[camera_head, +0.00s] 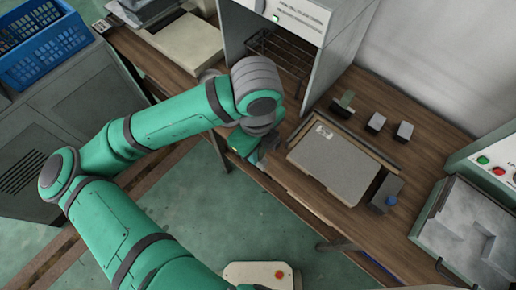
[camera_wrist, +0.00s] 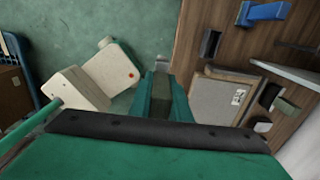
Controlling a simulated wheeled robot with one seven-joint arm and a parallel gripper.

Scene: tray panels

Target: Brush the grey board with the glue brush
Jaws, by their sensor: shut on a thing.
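The grey board (camera_head: 333,160) lies flat on the wooden bench, with a small white label near its far left corner. In the wrist view the board (camera_wrist: 215,98) is right of my fingers. My gripper (camera_head: 264,152) is by the bench's front edge, left of the board and apart from it. In the wrist view my gripper (camera_wrist: 161,92) is shut on a narrow thing, which I take as the glue brush (camera_wrist: 160,106). A brownish part shows between the fingers; most of it is hidden, and its bristles cannot be made out.
A green-and-dark piece (camera_head: 343,104) and two small grey blocks (camera_head: 376,122) lie behind. A cabinet (camera_head: 295,40) stands at the back; a grey tray (camera_head: 470,236) is at the right.

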